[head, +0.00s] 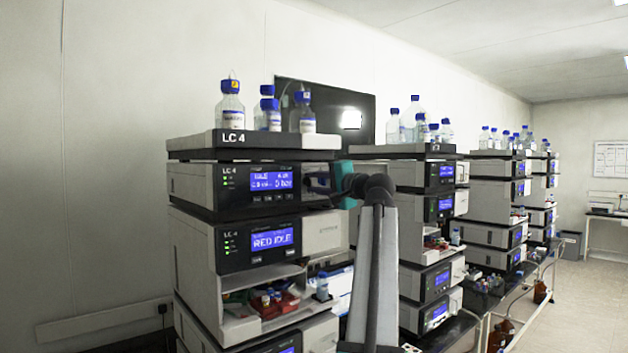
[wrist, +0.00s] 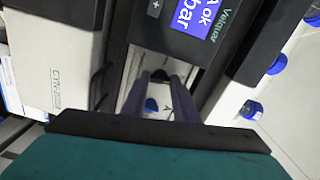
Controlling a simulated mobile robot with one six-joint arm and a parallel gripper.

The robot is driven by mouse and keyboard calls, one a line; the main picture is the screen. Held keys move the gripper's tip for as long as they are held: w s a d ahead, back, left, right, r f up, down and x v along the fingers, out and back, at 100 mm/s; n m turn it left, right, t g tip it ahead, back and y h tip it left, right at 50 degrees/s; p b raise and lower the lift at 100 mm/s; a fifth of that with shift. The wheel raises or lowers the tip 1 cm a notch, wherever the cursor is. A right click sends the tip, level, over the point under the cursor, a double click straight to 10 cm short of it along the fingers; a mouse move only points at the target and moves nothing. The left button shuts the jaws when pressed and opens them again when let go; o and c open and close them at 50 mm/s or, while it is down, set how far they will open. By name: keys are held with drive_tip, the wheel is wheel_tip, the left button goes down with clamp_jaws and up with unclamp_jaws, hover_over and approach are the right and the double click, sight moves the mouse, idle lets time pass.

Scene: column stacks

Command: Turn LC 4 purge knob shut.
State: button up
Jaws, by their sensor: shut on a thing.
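The LC 4 stack (head: 232,142) stands at the left in the head view, with LC 4 on its top tray and on a lower module. My gripper (head: 308,182) reaches from the right to the front of its upper module (head: 270,180), just right of the lit blue display. In the wrist view my gripper (wrist: 164,82) has its two fingers on either side of a small dark purge knob (wrist: 170,76), and is shut on it.
Bottles with blue caps (head: 268,112) stand on the LC 4 top tray. An open bay below holds a red tray (head: 272,306) and vials. A second stack (head: 425,205) stands close behind my arm to the right. The floor (head: 590,300) is clear at far right.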

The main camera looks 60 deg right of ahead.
drive_tip(key=shift+m+p, duration=0.4)
drive_tip(key=shift+m, duration=0.7)
drive_tip(key=o, duration=0.8)
drive_tip(key=shift+s, duration=0.1)
drive_tip(key=b+v, duration=0.4)
drive_tip(key=v, duration=0.9)
drive_tip(key=shift+s+a, duration=0.2)
drive_tip(key=shift+s, duration=0.1)
